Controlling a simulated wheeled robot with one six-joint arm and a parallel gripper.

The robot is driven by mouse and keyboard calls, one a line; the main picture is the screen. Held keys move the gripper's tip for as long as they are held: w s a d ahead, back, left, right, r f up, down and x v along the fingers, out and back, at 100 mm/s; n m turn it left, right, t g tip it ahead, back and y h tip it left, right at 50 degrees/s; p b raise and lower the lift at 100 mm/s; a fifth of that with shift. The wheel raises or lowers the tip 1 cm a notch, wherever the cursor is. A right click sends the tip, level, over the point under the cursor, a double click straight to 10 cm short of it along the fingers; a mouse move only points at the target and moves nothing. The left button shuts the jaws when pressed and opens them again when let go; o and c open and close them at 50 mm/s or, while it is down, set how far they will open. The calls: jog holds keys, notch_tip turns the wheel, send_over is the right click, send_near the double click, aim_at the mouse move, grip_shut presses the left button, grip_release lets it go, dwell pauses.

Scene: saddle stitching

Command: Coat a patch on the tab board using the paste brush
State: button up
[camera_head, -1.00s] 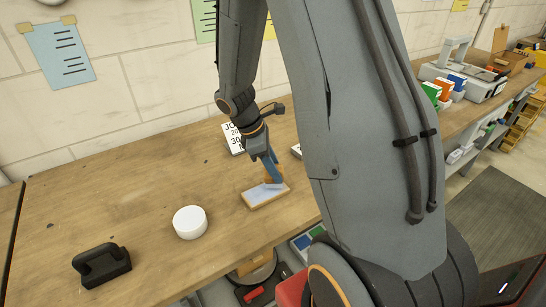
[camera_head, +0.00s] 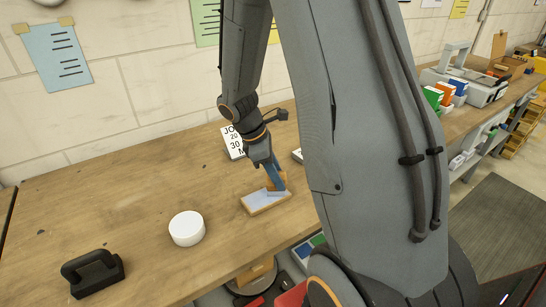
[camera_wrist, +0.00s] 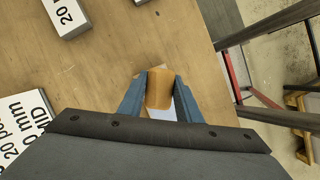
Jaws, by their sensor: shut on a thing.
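The tab board (camera_head: 252,209) is a small wooden block with a pale blue-grey top, lying flat near the front edge of the bench. My gripper (camera_head: 276,182) points down at the board's right end. Its blue fingers are shut on the paste brush (camera_head: 283,178), of which an orange-brown part shows. In the wrist view the brush (camera_wrist: 159,88) sits between the two fingers, with a pale surface below it. The brush's lower end is hidden, so I cannot tell whether it touches the board.
A white round tub (camera_head: 187,229) and a black handled block (camera_head: 93,272) stand on the bench to the left. A printed white block (camera_head: 233,141) lies behind my gripper. The wooden bench (camera_head: 130,200) is clear between them. Its front edge runs close to the board.

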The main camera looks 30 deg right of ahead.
jog(key=shift+a, duration=0.4)
jog(key=shift+w+d+b, duration=0.25)
jog(key=shift+w+b, duration=0.05)
jog(key=shift+b, duration=0.05)
jog(key=shift+w+d+r, duration=0.2)
jog(key=shift+w, duration=0.2)
jog(key=shift+s+p, duration=0.1)
jog(key=shift+p, duration=0.2)
jog(key=d+p, duration=0.1)
jog(key=d, duration=0.2)
jog(key=shift+d+f, duration=0.15)
jog(key=shift+d, duration=0.05)
jog(key=shift+a, duration=0.3)
jog(key=a+p, duration=0.1)
jog(key=a, duration=0.2)
jog(key=shift+a, duration=0.1)
jog(key=shift+a+r, duration=0.2)
jog(key=shift+a, duration=0.05)
jog(key=shift+r+p, duration=0.7)
jog(key=shift+r, duration=0.2)
jog(key=shift+s+d+r+p, duration=0.1)
jog(key=shift+s+r+p, duration=0.15)
jog(key=shift+p, duration=0.1)
jog(key=shift+w+r+p, duration=0.15)
jog(key=shift+r+p, duration=2.1)
jog(key=shift+r, duration=0.35)
